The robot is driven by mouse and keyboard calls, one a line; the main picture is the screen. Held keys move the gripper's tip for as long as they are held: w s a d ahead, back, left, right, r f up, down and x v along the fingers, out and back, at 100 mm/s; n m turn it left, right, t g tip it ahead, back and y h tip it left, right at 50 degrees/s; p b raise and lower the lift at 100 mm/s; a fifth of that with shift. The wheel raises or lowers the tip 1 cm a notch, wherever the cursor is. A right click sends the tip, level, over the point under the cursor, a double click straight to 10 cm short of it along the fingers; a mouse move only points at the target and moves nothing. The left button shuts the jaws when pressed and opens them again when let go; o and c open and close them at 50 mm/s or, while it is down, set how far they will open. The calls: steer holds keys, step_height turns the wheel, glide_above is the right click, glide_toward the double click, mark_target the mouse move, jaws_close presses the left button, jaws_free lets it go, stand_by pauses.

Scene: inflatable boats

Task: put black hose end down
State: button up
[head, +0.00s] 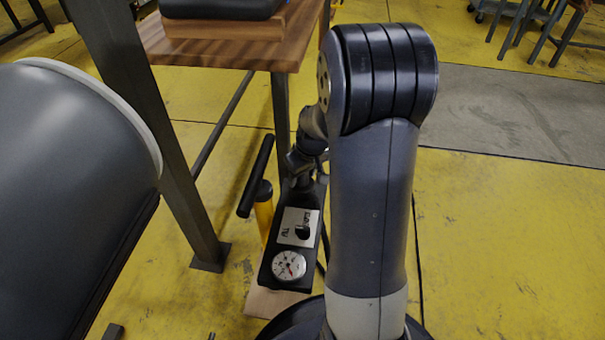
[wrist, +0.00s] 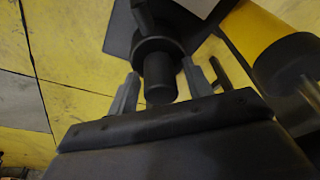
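The black hose end (wrist: 160,70), a short cylinder with a wider collar, sits between the two grey fingers of my gripper (wrist: 160,72) in the wrist view. The fingertips appear to press on both sides of its collar. In the head view my gripper (head: 303,168) is low, just over the far end of the black gauge box (head: 266,272). My arm and wrist hide most of the hose end there. I cannot tell whether the hose end touches the box.
A yellow pump (head: 264,218) with a black handle (head: 257,176) stands close left of the box. A wooden-topped table (head: 225,50) with metal legs is behind and left. A large grey inflatable tube (head: 70,190) fills the left side.

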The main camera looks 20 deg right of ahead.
mark_target(309, 190)
steer(key=shift+o, duration=0.2)
steer(key=shift+r, duration=0.1)
steer(key=p+v, duration=0.4)
steer(key=v, duration=0.8)
